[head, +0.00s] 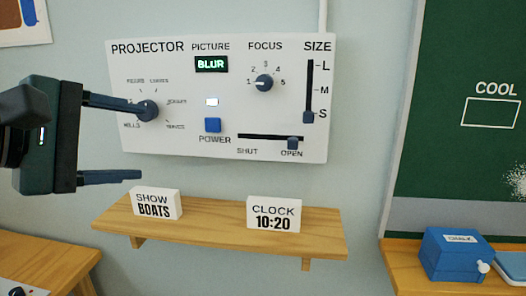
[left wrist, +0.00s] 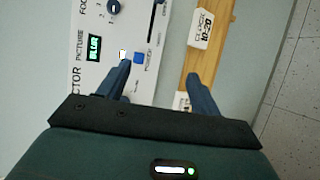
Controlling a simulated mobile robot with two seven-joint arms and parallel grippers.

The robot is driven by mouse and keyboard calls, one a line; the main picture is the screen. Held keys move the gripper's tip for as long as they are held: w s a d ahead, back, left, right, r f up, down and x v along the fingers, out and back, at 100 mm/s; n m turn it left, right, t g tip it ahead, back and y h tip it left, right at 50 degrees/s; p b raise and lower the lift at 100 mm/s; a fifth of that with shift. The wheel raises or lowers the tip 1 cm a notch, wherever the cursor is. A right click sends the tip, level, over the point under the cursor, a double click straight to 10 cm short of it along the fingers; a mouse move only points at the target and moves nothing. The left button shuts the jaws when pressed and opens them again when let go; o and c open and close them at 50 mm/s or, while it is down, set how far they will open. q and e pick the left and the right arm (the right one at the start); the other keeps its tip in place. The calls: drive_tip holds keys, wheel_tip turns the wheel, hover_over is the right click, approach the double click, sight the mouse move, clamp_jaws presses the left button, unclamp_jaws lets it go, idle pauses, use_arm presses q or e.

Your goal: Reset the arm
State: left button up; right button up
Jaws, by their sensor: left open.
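My left gripper (head: 138,140) is at the left of the head view, in front of the left part of the white projector panel (head: 190,72). Its jaws are open and nothing shows between them. The upper finger overlaps the left selector knob (head: 149,110) in the picture; I cannot tell whether they touch. In the left wrist view the two fingers (left wrist: 158,85) are spread, with the panel (left wrist: 95,75) behind the left one and the wooden shelf (left wrist: 190,65) behind the right one. My right gripper is not in view.
The shelf (head: 220,232) below the panel holds a "SHOW BOATS" card (head: 156,204) and a "CLOCK 10:20" card (head: 273,215). A green chalkboard (head: 445,140) is at right, with a blue box (head: 452,254) on the ledge below. A wooden table (head: 45,262) is at lower left.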

use_arm(q)
drive_tip(key=s+d+f+n+g+h, duration=0.2)
drive_tip(key=d+f+n+g+h, duration=0.5)
drive_tip(key=d+h, duration=0.35)
drive_tip(key=w+a+f+n+t+y+p, duration=0.15)
drive_tip(key=f+n+t, duration=0.35)
drive_tip(key=n, duration=0.5)
drive_tip(key=w+a+f+n+t+y, duration=0.1)
drive_tip(key=w+f+n+t+y, duration=0.25)
drive_tip(key=n, duration=0.65)
drive_tip(key=w+a+f+n+t+y+p, duration=0.15)
drive_tip(key=f+n+t, duration=0.4)
drive_tip(key=n, duration=0.55)
wheel_tip(320, 180, down, 12)
drive_tip(key=s+a+n+g+y, duration=0.2)
drive_tip(key=n+y, duration=0.4)
drive_tip(key=n, duration=0.3)
drive_tip(key=s+f+n+g+y, duration=0.1)
drive_tip(key=s+f+n+g, duration=0.2)
drive_tip(key=s+f, duration=0.3)
drive_tip(key=s+d+f+n+g+y, duration=0.1)
drive_tip(key=s+f+n+g, duration=0.2)
drive_tip(key=f, duration=0.8)
drive_tip(key=s+n, duration=0.2)
drive_tip(key=s, duration=0.1)
drive_tip(key=shift+s+f+n+g, duration=0.25)
drive_tip(key=shift+f+n+g, duration=0.05)
drive_tip(key=shift+f, duration=0.05)
